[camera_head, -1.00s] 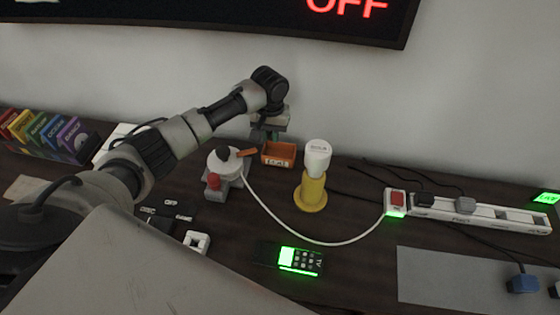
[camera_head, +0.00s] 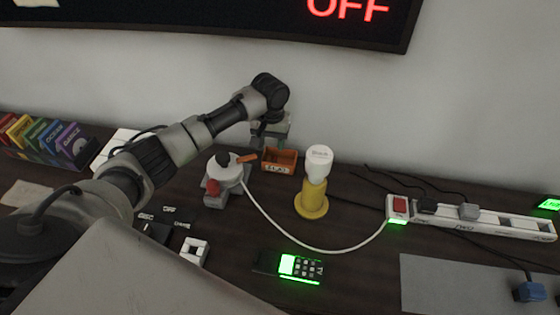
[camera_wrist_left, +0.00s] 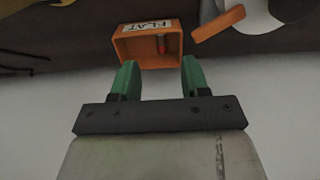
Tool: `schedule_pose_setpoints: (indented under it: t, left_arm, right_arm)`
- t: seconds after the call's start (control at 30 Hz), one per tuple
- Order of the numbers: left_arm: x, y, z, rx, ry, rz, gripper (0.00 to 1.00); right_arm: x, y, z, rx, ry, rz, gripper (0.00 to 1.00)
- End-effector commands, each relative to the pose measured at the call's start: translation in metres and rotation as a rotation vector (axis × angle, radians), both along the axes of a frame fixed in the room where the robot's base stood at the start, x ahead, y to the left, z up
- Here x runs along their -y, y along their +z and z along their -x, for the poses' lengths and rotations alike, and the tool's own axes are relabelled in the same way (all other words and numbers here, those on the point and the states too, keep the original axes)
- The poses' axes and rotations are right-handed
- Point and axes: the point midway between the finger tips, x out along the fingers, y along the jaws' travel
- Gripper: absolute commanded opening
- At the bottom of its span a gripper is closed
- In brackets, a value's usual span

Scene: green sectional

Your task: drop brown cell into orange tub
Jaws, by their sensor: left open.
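The orange tub (camera_head: 279,167) stands near the back wall, a label on its front. In the left wrist view the tub (camera_wrist_left: 121,48) is seen from above with its label reading "FLAT". A small reddish-brown cylinder, which looks like the brown cell (camera_wrist_left: 160,45), is inside the tub against its wall. My left gripper (camera_head: 266,143) is above and beside the tub. Its green fingers (camera_wrist_left: 158,77) are spread apart with nothing between them. My right gripper is not in view.
A white-and-grey device with an orange lever (camera_head: 246,158) stands left of the tub. A yellow stand with a white bulb-shaped top (camera_head: 314,190) stands right. A white cable runs to a power strip (camera_head: 490,219). A lit phone-like device (camera_head: 300,267) lies in front.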

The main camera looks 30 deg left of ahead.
Motion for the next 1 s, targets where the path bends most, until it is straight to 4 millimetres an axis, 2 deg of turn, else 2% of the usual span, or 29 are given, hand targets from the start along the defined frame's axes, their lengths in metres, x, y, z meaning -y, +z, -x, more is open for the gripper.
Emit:
schedule_pose_setpoints:
  t: [0.2, 0.4, 0.53, 1.0]
  left_arm:
    - [0.000, 0.037, -0.001, 0.005, 0.000, 0.001, 0.46]
    - [0.000, 0.063, -0.001, 0.003, 0.001, 0.001, 0.46]
    - [0.000, 0.069, -0.001, 0.003, 0.001, 0.001, 0.46]
    - [0.000, 0.069, 0.000, 0.001, 0.001, 0.001, 0.46]
  right_arm:
    - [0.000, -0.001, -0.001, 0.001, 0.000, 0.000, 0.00]
    - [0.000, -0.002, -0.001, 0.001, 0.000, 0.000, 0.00]
    - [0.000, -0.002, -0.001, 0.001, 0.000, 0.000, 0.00]
    - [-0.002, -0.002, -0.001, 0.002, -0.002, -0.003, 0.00]
